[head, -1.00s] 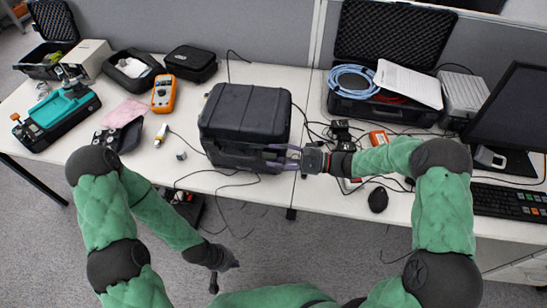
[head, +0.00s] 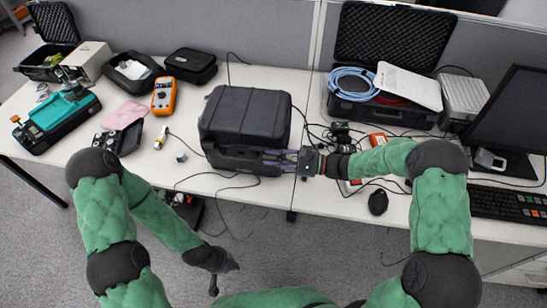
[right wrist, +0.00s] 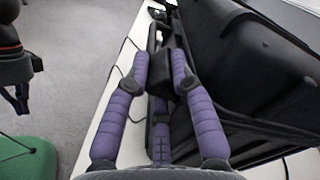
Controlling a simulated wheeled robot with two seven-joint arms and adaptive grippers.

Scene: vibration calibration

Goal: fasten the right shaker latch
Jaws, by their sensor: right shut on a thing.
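The black shaker case (head: 245,115) stands closed on the table in the middle of the head view. Its dark side fills the right of the right wrist view (right wrist: 255,65). My right gripper (head: 273,157) is at the case's front right side. In the right wrist view, its purple fingers (right wrist: 162,70) are shut on a small black block (right wrist: 160,74), which looks like the right latch. I cannot tell whether the latch is fastened. My left gripper (head: 226,275) hangs empty in front of the table, with its fingers apart.
An open case (head: 350,104) with a blue cable stands behind to the right. An orange multimeter (head: 164,97) and a teal device (head: 67,105) lie left. A mouse (head: 378,201) and keyboard (head: 505,203) are at right. Black cables run around the shaker case.

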